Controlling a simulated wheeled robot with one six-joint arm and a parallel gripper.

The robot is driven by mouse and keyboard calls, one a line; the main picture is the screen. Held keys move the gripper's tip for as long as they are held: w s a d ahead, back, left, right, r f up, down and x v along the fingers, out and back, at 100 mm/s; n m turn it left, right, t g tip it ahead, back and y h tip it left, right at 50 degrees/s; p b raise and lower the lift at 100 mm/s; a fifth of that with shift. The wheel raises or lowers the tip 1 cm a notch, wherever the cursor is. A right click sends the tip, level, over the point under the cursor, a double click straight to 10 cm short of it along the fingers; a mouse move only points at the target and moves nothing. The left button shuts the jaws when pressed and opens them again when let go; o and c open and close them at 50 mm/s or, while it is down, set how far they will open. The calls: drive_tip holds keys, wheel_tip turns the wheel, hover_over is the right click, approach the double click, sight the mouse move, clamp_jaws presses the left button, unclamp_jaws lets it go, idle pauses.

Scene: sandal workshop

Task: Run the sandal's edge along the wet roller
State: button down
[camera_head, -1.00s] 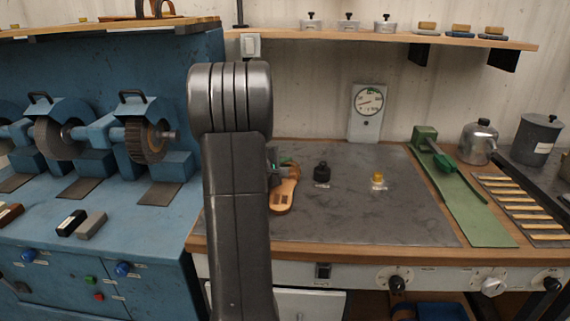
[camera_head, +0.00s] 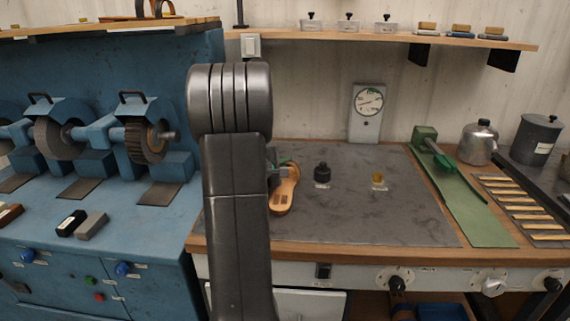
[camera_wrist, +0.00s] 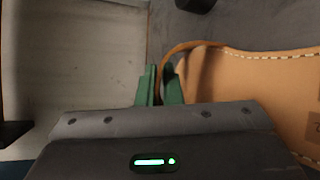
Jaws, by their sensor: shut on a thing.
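The tan sandal (camera_head: 284,192) is just right of my arm in the head view, over the left part of the grey work mat. It fills the right side of the wrist view (camera_wrist: 250,95), with pale stitching along its edge. In the head view the gripper (camera_head: 273,172) is partly hidden behind my arm. A small black round piece (camera_head: 322,174) and a small yellow piece (camera_head: 379,181) stand on the mat to the right. I cannot tell whether either is the wet roller.
The grey mat (camera_head: 410,215) is mostly clear. A green lever tool (camera_head: 450,180), a metal pot (camera_head: 480,140) and a grey canister (camera_head: 537,138) stand at the right. A blue grinding machine (camera_head: 150,140) stands at the left. A gauge (camera_head: 366,110) stands behind the mat.

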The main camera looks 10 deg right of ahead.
drive_tip(key=shift+w+d, duration=0.1)
drive_tip(key=shift+w, duration=0.05)
drive_tip(key=shift+w+d+b, duration=0.2)
drive_tip(key=shift+w+b, duration=0.2)
drive_tip(key=shift+w, duration=0.25)
drive_tip(key=shift+w+d, duration=0.1)
drive_tip(key=shift+w, duration=0.1)
idle(0.7)
drive_tip(key=shift+w+d+b, duration=0.15)
drive_tip(key=shift+w+b, duration=0.2)
drive_tip(key=shift+w, duration=0.25)
drive_tip(key=shift+w+d, duration=0.1)
drive_tip(key=shift+w, duration=0.15)
drive_tip(key=shift+w+d+b, duration=0.15)
drive_tip(key=shift+w+b, duration=0.35)
drive_tip(key=shift+w, duration=0.1)
idle(0.8)
drive_tip(key=shift+w, duration=0.15)
idle(0.5)
drive_tip(key=shift+w, duration=0.5)
